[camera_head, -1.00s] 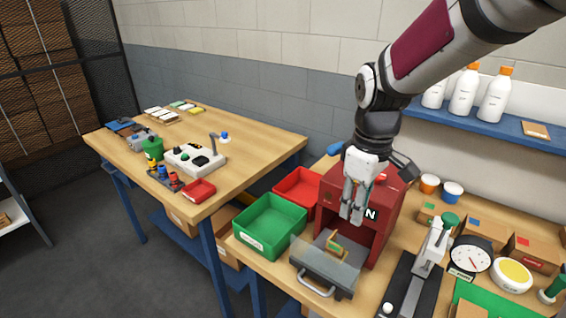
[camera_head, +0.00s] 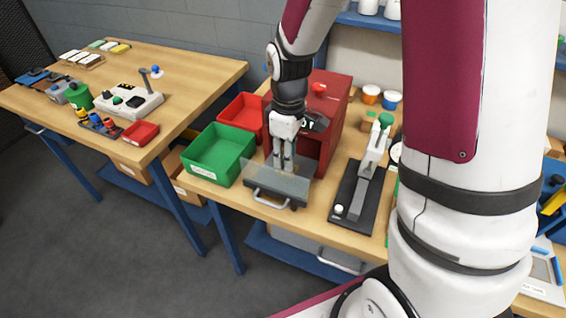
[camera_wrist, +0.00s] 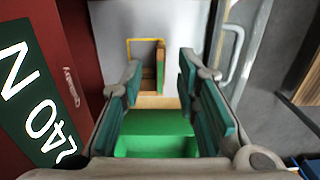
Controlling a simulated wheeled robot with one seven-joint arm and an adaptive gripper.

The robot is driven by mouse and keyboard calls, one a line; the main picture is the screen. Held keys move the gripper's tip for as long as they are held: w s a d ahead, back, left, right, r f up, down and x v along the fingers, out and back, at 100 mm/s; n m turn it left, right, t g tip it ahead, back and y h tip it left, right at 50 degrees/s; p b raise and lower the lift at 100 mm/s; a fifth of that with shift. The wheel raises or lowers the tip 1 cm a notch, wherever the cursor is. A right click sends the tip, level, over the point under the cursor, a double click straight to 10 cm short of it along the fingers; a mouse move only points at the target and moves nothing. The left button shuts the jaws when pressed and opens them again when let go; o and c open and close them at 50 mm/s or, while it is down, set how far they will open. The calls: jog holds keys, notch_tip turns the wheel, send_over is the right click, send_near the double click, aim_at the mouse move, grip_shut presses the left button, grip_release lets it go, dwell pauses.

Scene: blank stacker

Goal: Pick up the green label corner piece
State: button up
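The corner piece is a small tan piece with a little green on it, standing on the grey tray (camera_wrist: 110,25) of the red machine; it shows in the wrist view (camera_wrist: 160,72) ahead of the fingers. In the head view the piece (camera_head: 304,180) is small and only partly clear, just right of my fingertips. My gripper (camera_head: 283,168) is low over the tray. In the wrist view its fingers (camera_wrist: 160,75) with teal pads stand apart, and nothing is visibly held. The piece appears between and beyond the fingertips; contact cannot be told.
The red machine (camera_head: 335,98) stands close behind my gripper. The tray's handle (camera_head: 270,200) is at the front. A green bin (camera_head: 222,150) and a red bin (camera_head: 240,112) stand left. A black-based lever press (camera_head: 358,195) stands right.

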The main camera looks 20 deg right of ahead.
notch_tip(320, 180, down, 4)
jog(key=shift+f, duration=0.1)
grip_shut()
dwell(0.5)
